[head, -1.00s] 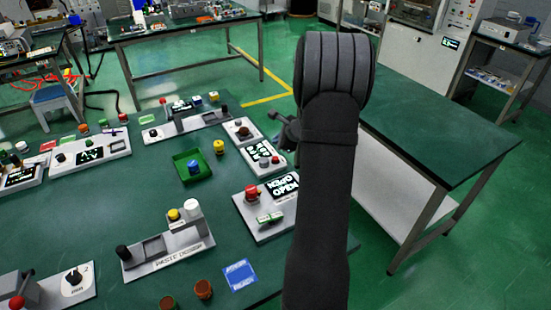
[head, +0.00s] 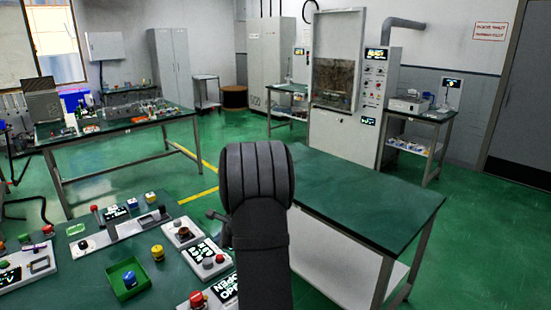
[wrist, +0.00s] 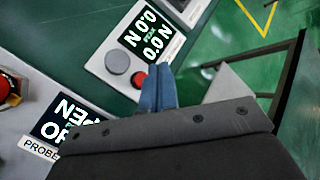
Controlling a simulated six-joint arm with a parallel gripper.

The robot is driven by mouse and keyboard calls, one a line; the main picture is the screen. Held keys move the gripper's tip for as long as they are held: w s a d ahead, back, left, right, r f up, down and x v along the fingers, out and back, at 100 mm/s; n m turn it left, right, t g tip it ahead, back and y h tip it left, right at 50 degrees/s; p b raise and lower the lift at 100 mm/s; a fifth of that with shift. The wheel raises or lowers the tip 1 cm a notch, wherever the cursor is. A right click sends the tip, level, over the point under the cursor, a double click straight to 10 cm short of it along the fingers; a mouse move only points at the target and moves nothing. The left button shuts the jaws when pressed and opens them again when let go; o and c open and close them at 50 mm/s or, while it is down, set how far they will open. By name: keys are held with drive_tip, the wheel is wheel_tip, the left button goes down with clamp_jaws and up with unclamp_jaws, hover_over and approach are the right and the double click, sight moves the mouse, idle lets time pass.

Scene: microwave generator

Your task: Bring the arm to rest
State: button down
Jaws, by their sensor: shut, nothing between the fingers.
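My arm (head: 258,200) rises at the middle of the head view and hides part of the bench behind it. My gripper (wrist: 158,88) shows in the wrist view as two blue fingertips pressed together, with nothing between them. The fingers are over the bench edge, beside a white panel with an "N" readout (wrist: 151,36). In the head view only a small dark part of the gripper end shows at the left of the arm; the fingertips cannot be made out there.
The green bench carries a green tray (head: 117,293), a yellow knob (head: 158,252) and several button panels. The readout panel has a grey knob (wrist: 117,62) and a red button (wrist: 138,80). An empty green-topped table (head: 360,195) stands to the right, with open floor beyond.

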drive_tip(key=shift+r, duration=2.1)
